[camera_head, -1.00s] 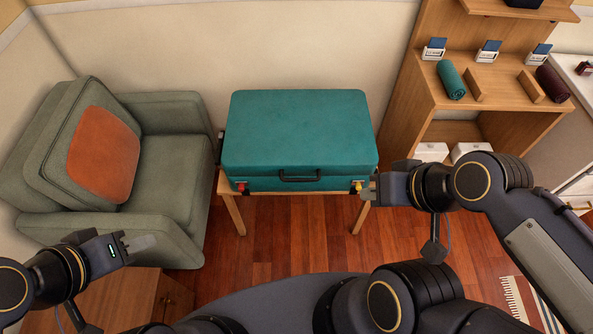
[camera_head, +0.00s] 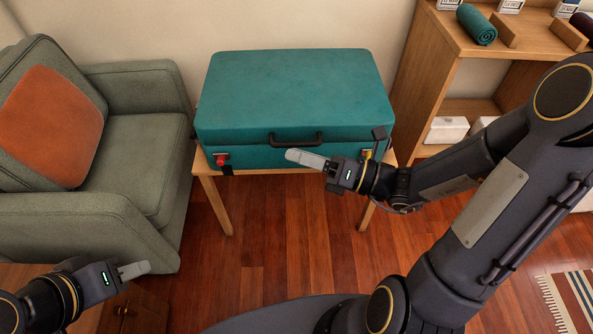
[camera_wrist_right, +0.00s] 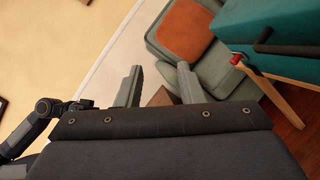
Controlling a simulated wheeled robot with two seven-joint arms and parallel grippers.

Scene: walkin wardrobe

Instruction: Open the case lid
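The teal case (camera_head: 295,90) lies with its lid shut on a small wooden stand (camera_head: 212,190). Its black handle (camera_head: 296,138) is on the front. My right gripper (camera_head: 300,157) is in front of the case, just below the handle, pointing left. In the right wrist view its two fingers (camera_wrist_right: 158,85) are apart with nothing between them. My left gripper (camera_head: 133,270) is low at the left, away from the case; its finger gap does not show.
A grey-green armchair (camera_head: 145,135) with an orange cushion (camera_head: 52,126) stands left of the case. A wooden shelf unit (camera_head: 462,52) with a rolled teal towel (camera_head: 477,25) is at the right. Open wooden floor (camera_head: 290,240) lies in front of the stand.

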